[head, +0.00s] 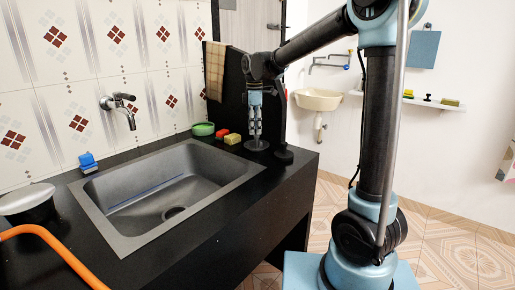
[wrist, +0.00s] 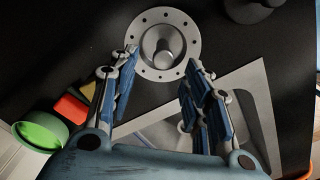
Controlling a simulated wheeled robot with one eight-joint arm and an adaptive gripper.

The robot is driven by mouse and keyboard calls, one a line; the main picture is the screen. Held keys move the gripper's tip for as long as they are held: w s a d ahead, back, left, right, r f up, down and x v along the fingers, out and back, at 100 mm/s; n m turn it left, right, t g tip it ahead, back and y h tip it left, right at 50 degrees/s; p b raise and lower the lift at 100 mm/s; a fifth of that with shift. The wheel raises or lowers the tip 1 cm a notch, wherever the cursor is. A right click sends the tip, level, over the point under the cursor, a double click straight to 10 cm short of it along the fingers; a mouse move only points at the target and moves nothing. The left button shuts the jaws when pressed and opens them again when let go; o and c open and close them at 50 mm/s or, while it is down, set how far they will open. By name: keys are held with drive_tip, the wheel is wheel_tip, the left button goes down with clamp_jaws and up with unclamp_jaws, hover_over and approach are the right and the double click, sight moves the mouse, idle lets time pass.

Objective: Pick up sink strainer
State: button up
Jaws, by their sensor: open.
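The sink strainer (wrist: 148,65), a grey metal disc with a ring of small holes and a raised knob in the middle, lies on the black countertop at the top of the wrist view. In the head view the strainer (head: 257,146) sits at the back right corner of the counter. My gripper (head: 256,134) points down right above it. In the wrist view the fingers of my gripper (wrist: 161,60) are spread wide, their tips near either side of the strainer. Nothing is held. Whether the tips touch the strainer is unclear.
A dark round-based object (head: 284,154) stands close to the strainer's right. A yellow sponge (head: 233,139), a red block (head: 221,133) and a green bowl (head: 203,129) lie to its left. The sink (head: 238,165) opens in front. A dark panel stands behind.

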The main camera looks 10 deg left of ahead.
sight(257, 136)
drive_tip(key=shift+d+f, duration=0.2)
drive_tip(key=shift+f, duration=1.1)
drive_tip(key=shift+d+f, duration=0.2)
drive_tip(key=shift+f, duration=1.1)
clamp_jaws()
